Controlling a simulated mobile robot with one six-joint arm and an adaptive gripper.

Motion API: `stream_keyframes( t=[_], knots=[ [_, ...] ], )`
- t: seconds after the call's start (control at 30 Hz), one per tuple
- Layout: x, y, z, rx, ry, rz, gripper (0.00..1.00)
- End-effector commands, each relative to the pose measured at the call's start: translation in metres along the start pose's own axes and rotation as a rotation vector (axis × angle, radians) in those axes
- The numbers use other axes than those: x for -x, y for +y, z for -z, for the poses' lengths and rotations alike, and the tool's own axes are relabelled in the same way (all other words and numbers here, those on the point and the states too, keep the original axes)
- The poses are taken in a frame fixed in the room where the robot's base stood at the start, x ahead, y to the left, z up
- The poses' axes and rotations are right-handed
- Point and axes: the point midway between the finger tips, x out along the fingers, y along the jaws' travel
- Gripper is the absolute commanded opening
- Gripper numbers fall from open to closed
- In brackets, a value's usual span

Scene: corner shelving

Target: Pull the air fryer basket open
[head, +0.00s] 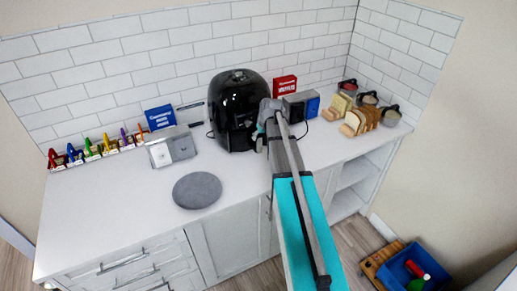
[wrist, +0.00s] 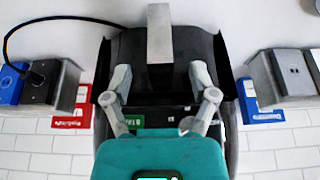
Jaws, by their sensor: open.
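The black, rounded air fryer (head: 236,105) stands on the white counter against the tiled wall. It fills the middle of the wrist view as a dark body (wrist: 135,50), with a light grey block-shaped handle (wrist: 160,32) on the basket side. My gripper (head: 266,112) is at the air fryer's right front in the head view. In the wrist view my gripper (wrist: 160,78) is open, with one grey finger on each side of the handle and visible gaps between. The arm and gripper hide part of the fryer front, and I cannot tell whether the basket is pulled out at all.
A blue-sided appliance (head: 303,107) and red box (head: 284,86) stand close right. Bread slices (head: 362,120) and jars lie farther right. The front counter is mostly clear.

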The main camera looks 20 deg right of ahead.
Motion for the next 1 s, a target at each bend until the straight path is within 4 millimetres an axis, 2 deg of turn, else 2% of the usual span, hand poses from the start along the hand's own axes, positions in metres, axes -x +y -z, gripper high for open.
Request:
stream_keyframes(
  t=[0.03,0.6,1.0],
  knots=[
    [-0.009,0.000,-0.001,0.000,0.000,0.000,0.74],
    [-0.056,0.000,-0.001,0.001,0.000,0.000,0.74],
    [-0.076,0.000,0.000,0.001,0.000,0.000,0.74]
  ],
)
